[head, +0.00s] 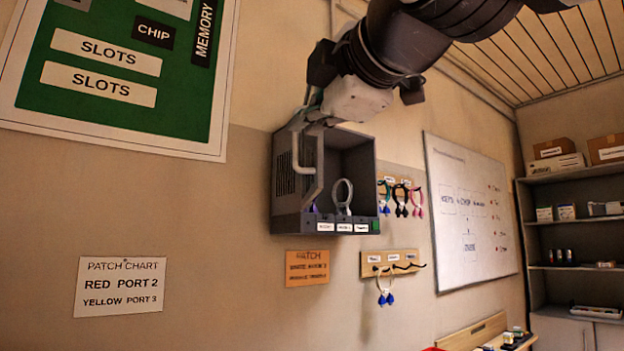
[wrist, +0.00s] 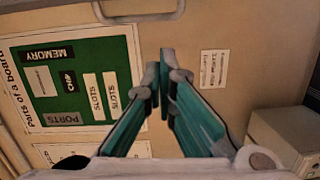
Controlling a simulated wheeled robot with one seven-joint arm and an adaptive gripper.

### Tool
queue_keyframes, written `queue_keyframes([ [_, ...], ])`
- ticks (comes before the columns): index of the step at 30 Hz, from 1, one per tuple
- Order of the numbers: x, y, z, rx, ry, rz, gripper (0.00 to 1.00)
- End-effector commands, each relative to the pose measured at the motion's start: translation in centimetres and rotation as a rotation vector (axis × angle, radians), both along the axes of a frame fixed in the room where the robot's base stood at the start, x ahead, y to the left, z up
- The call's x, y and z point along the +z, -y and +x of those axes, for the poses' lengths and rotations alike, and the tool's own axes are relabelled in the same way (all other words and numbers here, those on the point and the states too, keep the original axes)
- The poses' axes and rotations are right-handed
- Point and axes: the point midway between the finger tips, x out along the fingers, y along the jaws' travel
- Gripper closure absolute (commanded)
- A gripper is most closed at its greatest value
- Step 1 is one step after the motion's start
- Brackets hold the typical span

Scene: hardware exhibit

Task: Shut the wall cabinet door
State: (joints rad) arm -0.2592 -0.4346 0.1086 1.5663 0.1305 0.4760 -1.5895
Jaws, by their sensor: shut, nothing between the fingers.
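The wall cabinet (head: 361,153) is a grey box on the wall in the middle of the head view. Its front is open, and a light ring-shaped item (head: 343,197) stands inside. A pale bar handle (head: 318,170) shows at the cabinet's left side, where the door appears swung open; the door panel is hard to tell from the side wall. My gripper (head: 305,114) is just above the handle, its fingers partly hidden by its pale body. In the wrist view my gripper (wrist: 162,68) has its teal fingers shut and empty, and a pale bar, likely the handle (wrist: 138,18), crosses the top edge.
A green board poster (head: 120,75) and a patch chart (head: 122,287) hang left on the wall. Hooks with cables (head: 401,198), a lower wooden rack (head: 391,263), a whiteboard (head: 470,212) and shelves (head: 575,222) are to the right. The wall below the cabinet's left is mostly clear.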

Motion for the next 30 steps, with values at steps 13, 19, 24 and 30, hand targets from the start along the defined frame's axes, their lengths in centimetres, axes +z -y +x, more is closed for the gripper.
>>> queue_keyframes([
  [13,1.8,-2.5,3.9,0.015,0.056,-0.036,1.0],
  [19,1.7,-3.9,7.2,0.014,0.054,-0.034,1.0],
  [24,1.8,-4.3,8.9,0.014,0.059,-0.031,1.0],
  [30,1.6,-2.1,9.1,0.015,0.058,-0.032,1.0],
])
